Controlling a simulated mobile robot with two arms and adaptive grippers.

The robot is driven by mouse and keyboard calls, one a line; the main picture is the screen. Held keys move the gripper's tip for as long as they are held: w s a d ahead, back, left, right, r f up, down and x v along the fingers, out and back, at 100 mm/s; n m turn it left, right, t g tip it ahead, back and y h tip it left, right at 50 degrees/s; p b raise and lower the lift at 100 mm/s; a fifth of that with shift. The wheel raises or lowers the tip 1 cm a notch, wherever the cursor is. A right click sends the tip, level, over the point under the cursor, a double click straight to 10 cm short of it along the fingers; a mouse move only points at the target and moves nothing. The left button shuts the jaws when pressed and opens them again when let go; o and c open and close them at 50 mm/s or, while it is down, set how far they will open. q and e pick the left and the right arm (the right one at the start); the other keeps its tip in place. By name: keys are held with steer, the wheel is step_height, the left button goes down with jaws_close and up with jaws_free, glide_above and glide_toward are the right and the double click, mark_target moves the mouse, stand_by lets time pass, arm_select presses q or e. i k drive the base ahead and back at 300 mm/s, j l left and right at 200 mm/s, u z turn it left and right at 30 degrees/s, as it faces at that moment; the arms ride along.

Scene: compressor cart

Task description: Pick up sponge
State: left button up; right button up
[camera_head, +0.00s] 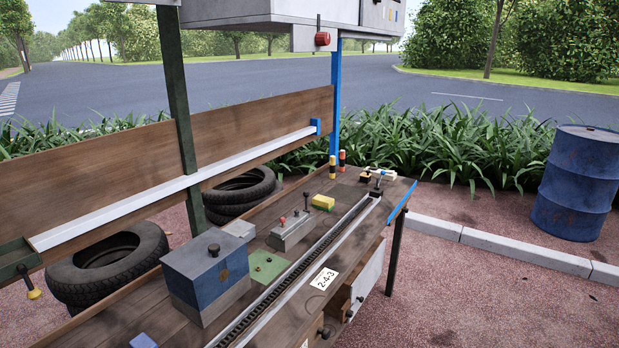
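The sponge appears to be the small yellow block with green (322,202) on the wooden workbench (110,318). It lies behind a grey control block with small levers (292,231) and left of the long rail (300,262). Nothing covers it from this view. Neither of my grippers shows in the head view.
A blue-grey box (205,278) and a green plate (267,265) sit on the bench. Small black and yellow items (377,175) lie at its far end. A green post (178,110) rises behind. Tyres (108,262) and a blue barrel (577,182) stand on the ground.

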mark_target(322, 202)
steer(key=l+u, duration=0.1)
steer(key=u, duration=0.35)
steer(key=i+l+u, duration=0.1)
steer(key=u, duration=0.35)
steer(key=l+u, duration=0.25)
steer(key=u, duration=0.2)
steer(key=l+u, duration=0.2)
steer(key=l, duration=0.3)
steer(key=l+u, duration=0.2)
steer(key=l, duration=0.3)
steer(key=l+u, duration=0.2)
steer(key=l, duration=0.25)
steer(key=k+l+u, duration=0.15)
steer(key=l, duration=0.35)
steer(key=k+l+u, duration=0.2)
steer(key=l, duration=0.25)
steer(key=l+u, duration=0.2)
steer(key=l, duration=0.25)
steer(key=k, duration=0.05)
